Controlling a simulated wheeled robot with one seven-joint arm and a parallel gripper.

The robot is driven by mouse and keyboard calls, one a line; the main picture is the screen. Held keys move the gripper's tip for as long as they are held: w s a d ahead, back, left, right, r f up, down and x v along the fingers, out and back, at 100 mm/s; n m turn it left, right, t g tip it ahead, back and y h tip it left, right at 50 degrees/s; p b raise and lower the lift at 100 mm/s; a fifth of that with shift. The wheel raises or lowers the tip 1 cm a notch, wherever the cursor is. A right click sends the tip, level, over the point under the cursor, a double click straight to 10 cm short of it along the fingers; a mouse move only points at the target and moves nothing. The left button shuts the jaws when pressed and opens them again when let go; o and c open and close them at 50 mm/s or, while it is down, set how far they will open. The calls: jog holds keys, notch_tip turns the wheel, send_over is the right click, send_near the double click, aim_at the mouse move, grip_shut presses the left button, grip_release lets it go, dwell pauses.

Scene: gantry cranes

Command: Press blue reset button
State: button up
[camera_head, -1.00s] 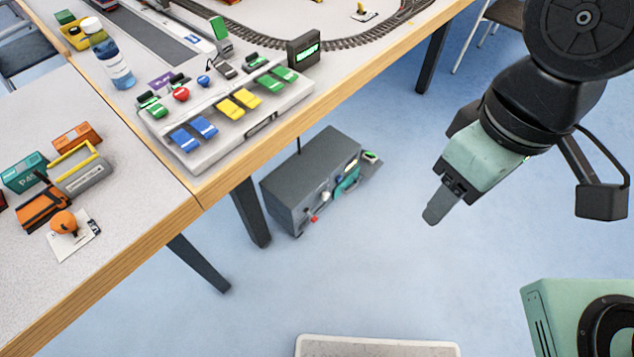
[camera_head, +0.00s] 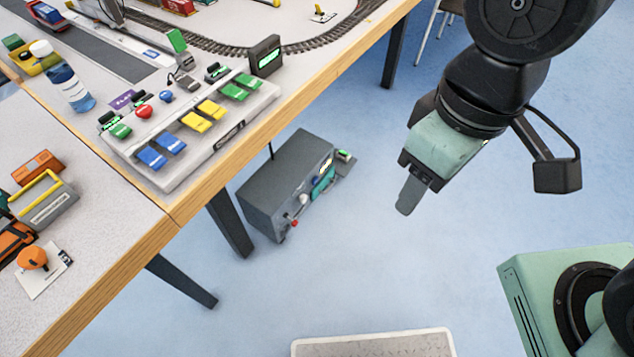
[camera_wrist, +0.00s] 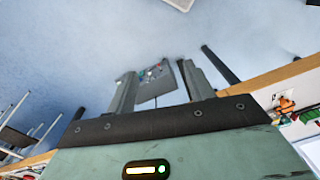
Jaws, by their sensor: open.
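The blue reset button (camera_head: 166,97) is a small round blue knob on the light control panel (camera_head: 182,184) on the table. It sits just right of a red round button (camera_head: 144,111), behind the blue and yellow levers. My gripper (camera_head: 411,196) hangs over the floor to the right of the table, well apart from the panel, and points down. In the wrist view my gripper (camera_wrist: 157,88) shows two fingers spread apart with nothing between them. The blue button cannot be made out in the wrist view.
A grey box (camera_head: 290,182) with knobs stands under the table edge. A bottle (camera_head: 70,88) stands left of the panel, and a small display (camera_head: 265,56) stands at its back right. Toy train track (camera_head: 225,46) runs behind.

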grip_shut()
dwell(1.5)
